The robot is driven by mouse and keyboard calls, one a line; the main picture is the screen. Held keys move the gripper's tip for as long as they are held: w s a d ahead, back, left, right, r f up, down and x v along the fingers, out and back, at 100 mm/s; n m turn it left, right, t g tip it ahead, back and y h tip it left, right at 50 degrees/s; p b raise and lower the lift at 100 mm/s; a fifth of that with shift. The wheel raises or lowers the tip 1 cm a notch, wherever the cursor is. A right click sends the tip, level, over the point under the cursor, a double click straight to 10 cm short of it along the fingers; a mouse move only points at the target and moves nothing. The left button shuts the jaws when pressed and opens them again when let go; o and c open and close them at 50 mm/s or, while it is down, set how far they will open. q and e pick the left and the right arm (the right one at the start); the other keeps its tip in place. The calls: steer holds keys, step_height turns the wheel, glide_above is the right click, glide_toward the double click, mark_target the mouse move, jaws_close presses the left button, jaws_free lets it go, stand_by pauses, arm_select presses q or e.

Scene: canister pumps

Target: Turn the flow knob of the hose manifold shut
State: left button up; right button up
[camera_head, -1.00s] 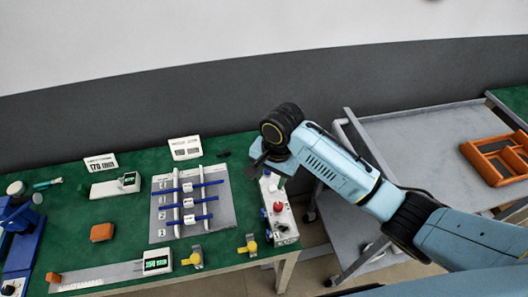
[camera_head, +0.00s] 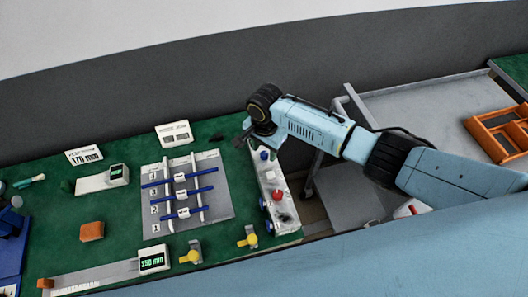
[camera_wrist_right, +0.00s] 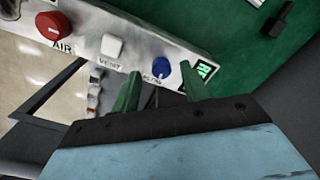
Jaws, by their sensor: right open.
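The hose manifold (camera_head: 267,182) is a long white box at the right end of the green table. In the right wrist view it shows a blue flow knob (camera_wrist_right: 161,70), a white vent knob (camera_wrist_right: 112,46) and a red air knob (camera_wrist_right: 53,25). The blue knob also shows in the head view (camera_head: 264,155). My right gripper (camera_wrist_right: 160,82) is open at the manifold's far end. Its green fingers stand on either side of the blue knob in the picture; contact cannot be told. My left gripper is out of view.
A small green-lit display (camera_wrist_right: 204,70) sits beside the flow knob, partly behind a finger. A grey board with blue rods (camera_head: 222,214) lies left of the manifold. Yellow-knobbed valves (camera_head: 247,240) stand near the front edge. A grey cart (camera_head: 410,98) stands to the right.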

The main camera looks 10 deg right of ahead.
steer(key=shift+w+f, duration=0.1)
steer(key=shift+f, duration=0.8)
steer(key=shift+c, duration=0.2)
steer(key=c, duration=0.9)
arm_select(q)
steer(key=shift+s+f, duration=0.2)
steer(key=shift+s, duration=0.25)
arm_select(e)
jaws_close()
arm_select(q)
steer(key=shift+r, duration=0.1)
